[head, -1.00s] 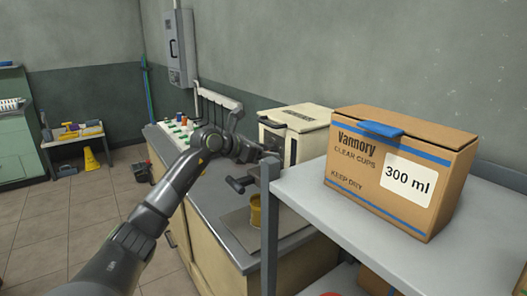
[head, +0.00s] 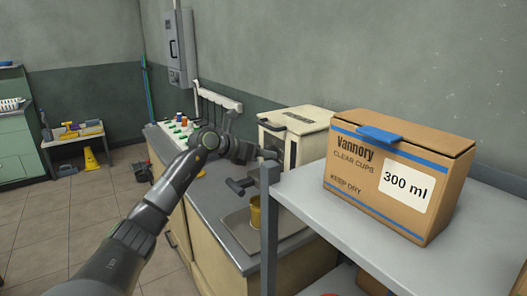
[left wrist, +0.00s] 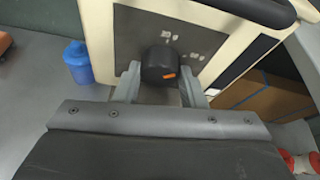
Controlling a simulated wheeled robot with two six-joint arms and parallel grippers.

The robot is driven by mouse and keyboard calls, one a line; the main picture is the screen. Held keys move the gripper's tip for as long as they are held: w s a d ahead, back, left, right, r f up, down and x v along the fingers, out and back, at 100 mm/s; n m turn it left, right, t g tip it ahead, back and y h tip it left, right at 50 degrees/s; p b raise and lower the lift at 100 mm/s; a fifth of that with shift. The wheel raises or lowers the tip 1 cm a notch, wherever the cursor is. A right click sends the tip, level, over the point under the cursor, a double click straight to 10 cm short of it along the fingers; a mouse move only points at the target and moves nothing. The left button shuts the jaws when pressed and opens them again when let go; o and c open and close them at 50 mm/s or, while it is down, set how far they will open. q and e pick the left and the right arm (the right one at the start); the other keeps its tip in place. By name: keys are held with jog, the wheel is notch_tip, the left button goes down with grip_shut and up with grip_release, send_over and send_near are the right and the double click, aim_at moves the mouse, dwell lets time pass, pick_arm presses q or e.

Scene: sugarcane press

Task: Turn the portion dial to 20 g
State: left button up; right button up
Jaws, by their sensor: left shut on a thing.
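The portion dial (left wrist: 159,64) is a black round knob with an orange mark, on the dark front panel (left wrist: 130,35) of a cream machine. In the left wrist view my left gripper (left wrist: 160,82) has one finger on each side of the dial and is shut on it. The orange mark sits at the lower right of the knob. The dial is hidden there. My right gripper is not in view.
A grey shelf (head: 300,192) with a cardboard cup box (head: 350,190) stands close at the right. A yellow-brown cup (head: 256,214) stands on the counter below the machine. A blue bottle (left wrist: 78,62) shows in the left wrist view. The floor at left is open.

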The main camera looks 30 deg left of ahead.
pick_arm(q)
jog(key=n+h+p, duration=0.1)
jog(key=n, duration=0.1)
jog(key=n+h+p, duration=0.1)
jog(key=shift+a+n+g+h, duration=0.2)
jog(key=shift+n+g+h, duration=0.1)
jog(key=shift+n+h, duration=0.1)
jog(key=shift+w+f+n+h+p, duration=0.1)
jog(key=shift+n+h+p, duration=0.35)
jog(key=shift+n+h, duration=0.6)
jog(key=shift+n, duration=0.35)
jog(key=o, duration=1)
jog(key=shift+a, duration=0.1)
jog(key=shift+s+a, duration=0.35)
jog(key=shift+s, duration=0.05)
jog(key=b+v, duration=0.4)
jog(key=v, duration=1.2)
jog(key=shift+s+r, duration=0.2)
jog(key=shift+r, duration=0.15)
